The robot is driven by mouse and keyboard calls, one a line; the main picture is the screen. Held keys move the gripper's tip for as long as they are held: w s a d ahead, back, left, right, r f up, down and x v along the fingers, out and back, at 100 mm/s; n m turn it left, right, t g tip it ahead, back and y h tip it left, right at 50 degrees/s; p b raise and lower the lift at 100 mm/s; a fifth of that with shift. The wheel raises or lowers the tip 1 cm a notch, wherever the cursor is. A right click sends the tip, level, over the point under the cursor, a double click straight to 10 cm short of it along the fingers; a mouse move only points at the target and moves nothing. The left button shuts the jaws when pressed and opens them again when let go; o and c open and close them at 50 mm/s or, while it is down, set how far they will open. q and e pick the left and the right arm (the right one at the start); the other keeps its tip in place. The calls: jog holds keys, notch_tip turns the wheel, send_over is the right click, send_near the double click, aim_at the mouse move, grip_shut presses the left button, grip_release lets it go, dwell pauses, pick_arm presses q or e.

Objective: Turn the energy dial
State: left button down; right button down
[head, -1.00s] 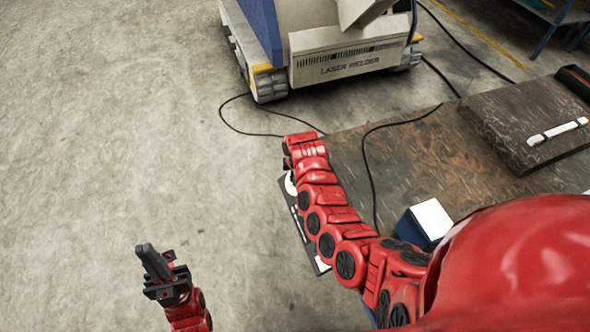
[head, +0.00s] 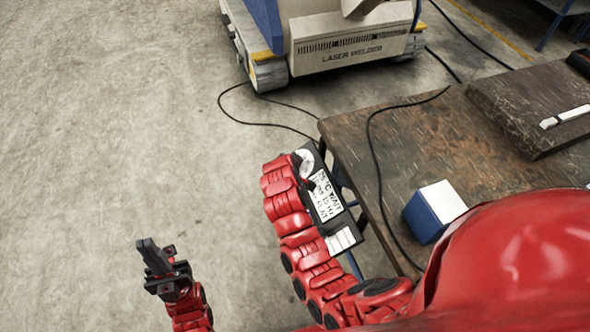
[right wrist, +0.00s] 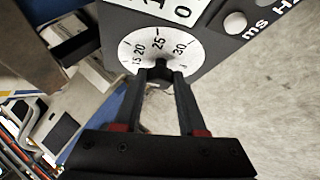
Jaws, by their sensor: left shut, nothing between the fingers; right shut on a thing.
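The control panel (head: 326,200) is a dark box with white printed labels, beside the table's left edge in the head view. Its white energy dial (head: 306,163) is at the upper end. In the right wrist view the dial (right wrist: 143,48) shows numbers from 15 to 30, with 25 near the top. My right gripper (right wrist: 161,72) is shut on the dark knob at the dial's middle. In the head view my red right arm hides part of the panel and the gripper. My left gripper (head: 150,252) is shut and empty over the floor at lower left.
A worn brown table (head: 420,150) carries a blue box with a white top (head: 436,211) and a dark slab (head: 535,100) with a white bar. The laser welder (head: 345,40) stands behind. Black cables cross the table and floor. The left floor is clear.

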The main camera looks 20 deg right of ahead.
jog(key=m+b, duration=0.1)
jog(key=b, duration=0.1)
jog(key=m+h+b, duration=0.1)
jog(key=b, duration=0.1)
jog(key=shift+a+f+m+t+h+b, duration=0.2)
jog(key=shift+f+m+t+h+b, duration=0.1)
jog(key=shift+f+b, duration=0.1)
jog(key=shift+r+m+h+b, duration=0.25)
jog(key=shift+m+h+b, duration=0.15)
jog(key=shift+m+b, duration=0.5)
jog(key=shift+c, duration=2.4)
grip_release()
